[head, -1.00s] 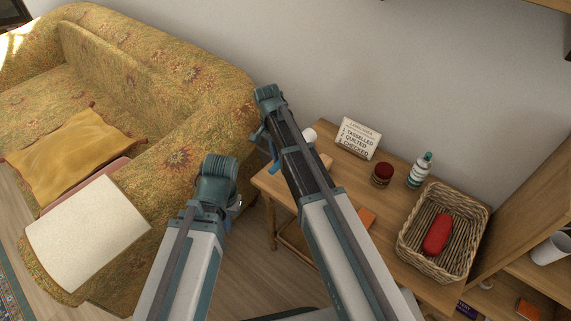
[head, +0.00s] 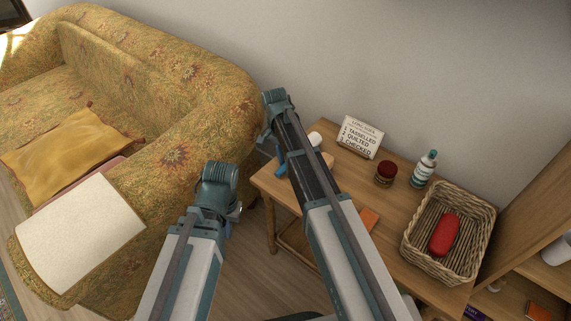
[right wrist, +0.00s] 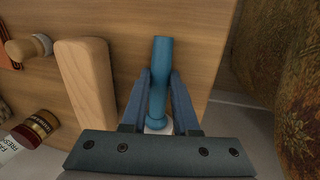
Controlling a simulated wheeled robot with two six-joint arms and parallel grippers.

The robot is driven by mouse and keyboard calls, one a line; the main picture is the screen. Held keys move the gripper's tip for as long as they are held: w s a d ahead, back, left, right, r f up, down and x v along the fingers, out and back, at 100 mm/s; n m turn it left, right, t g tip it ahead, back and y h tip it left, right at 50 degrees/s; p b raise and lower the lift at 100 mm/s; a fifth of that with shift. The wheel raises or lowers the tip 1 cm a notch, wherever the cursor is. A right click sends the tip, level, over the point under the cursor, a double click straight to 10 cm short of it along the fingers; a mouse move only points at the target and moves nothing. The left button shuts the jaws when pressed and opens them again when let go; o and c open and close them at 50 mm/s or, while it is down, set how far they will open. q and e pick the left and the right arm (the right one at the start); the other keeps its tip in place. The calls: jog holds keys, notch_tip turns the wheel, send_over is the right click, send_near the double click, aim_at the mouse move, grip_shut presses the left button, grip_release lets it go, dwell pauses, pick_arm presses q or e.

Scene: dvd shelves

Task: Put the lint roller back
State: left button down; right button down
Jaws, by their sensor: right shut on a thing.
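The lint roller's blue handle (right wrist: 160,75) lies between the fingers of my right gripper (right wrist: 158,95), which is shut on it. A bit of white shows at the handle's base; the rest is hidden by the gripper mount in the right wrist view. In the head view, a blue part (head: 281,166) shows left of my right forearm and a white rounded end (head: 315,138) right of it, over the side table (head: 400,200). My left gripper (head: 232,218) hangs beside the sofa arm, mostly hidden behind its own wrist; its fingers cannot be made out.
The table holds a lettered card (head: 361,138), a red-lidded jar (head: 385,174), a bottle (head: 424,168), a wicker basket (head: 412,240) with a red item, and a wooden block (right wrist: 85,85). The patterned sofa (head: 190,90) stands left, shelves (head: 535,220) right.

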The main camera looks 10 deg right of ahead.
jog(key=shift+f+b, duration=0.3)
jog(key=c, duration=0.7)
grip_release()
jog(key=shift+r, duration=0.1)
jog(key=shift+r, duration=0.1)
jog(key=p+v, duration=1.2)
jog(key=p, duration=0.1)
jog(key=s+a+n, duration=0.2)
jog(key=s+n, duration=0.3)
jog(key=s, duration=0.2)
jog(key=s+a+n+t, duration=0.1)
jog(key=s+a+n, duration=0.2)
jog(key=s, duration=0.5)
jog(key=s+a+n, duration=0.2)
jog(key=s+n, duration=0.4)
jog(key=s, duration=0.2)
jog(key=shift+a+n+t+b, duration=0.3)
jog(key=shift+a+t, duration=0.05)
jog(key=shift+t, duration=0.05)
